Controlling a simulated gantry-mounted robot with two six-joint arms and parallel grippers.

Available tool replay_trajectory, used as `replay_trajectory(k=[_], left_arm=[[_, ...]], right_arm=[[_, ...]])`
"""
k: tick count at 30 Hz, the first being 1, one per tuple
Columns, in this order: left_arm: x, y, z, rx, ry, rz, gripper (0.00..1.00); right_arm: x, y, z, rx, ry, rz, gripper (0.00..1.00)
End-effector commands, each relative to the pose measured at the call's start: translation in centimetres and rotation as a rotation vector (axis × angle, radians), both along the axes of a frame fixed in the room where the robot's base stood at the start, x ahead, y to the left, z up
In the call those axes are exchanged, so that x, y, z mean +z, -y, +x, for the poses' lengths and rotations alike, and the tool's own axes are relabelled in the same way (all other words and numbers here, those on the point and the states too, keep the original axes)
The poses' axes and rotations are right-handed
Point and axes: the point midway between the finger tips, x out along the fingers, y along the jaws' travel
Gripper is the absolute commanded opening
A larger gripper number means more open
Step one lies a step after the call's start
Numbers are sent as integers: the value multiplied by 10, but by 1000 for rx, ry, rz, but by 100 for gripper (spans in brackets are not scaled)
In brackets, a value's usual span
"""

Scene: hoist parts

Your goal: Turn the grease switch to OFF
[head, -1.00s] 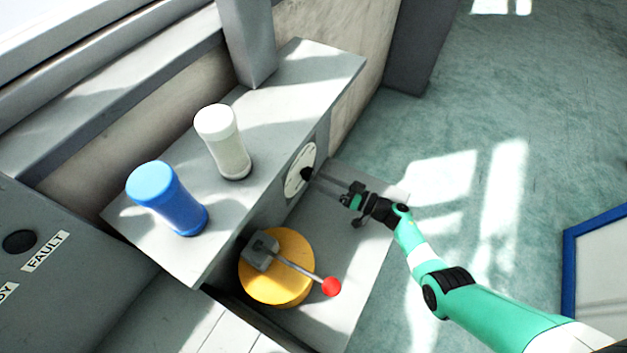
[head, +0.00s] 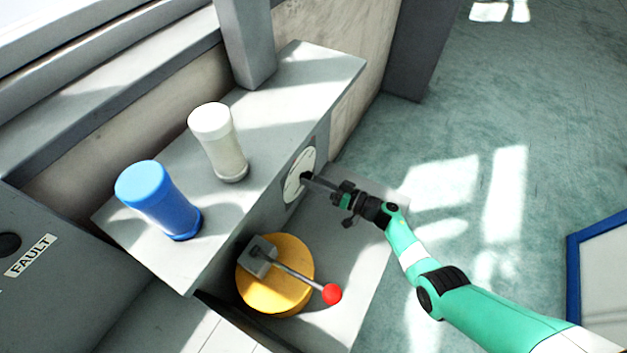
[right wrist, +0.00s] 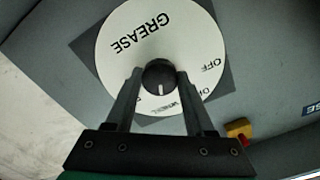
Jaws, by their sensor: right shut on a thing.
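The grease switch is a round white dial (head: 299,175) on the side face of the grey cabinet, with a black knob (right wrist: 160,76) at its centre. In the right wrist view the dial (right wrist: 158,28) reads GREASE upside down, with OFF at its right edge and partly hidden lettering lower right. The knob's white mark points down in that view, between my fingers and not at OFF. My right gripper (head: 309,179) is shut on the knob, one finger on each side. My left gripper is not in view.
A yellow drum (head: 266,287) with a red-tipped lever (head: 331,294) sits below the dial, near my right arm. A blue canister (head: 158,200) and a white canister (head: 218,142) stand on the cabinet top (head: 296,82).

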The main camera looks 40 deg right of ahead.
Motion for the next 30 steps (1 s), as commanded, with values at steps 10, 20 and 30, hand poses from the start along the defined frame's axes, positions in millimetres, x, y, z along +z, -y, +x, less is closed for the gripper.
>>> replay_trajectory(k=[10, 20, 30], left_arm=[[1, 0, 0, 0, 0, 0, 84], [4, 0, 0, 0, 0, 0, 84], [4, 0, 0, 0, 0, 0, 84]], right_arm=[[0, 0, 0, 0, 13, -46, 0], [0, 0, 0, -1, 71, -251, 0], [0, 0, 0, 0, 157, -560, 0]])
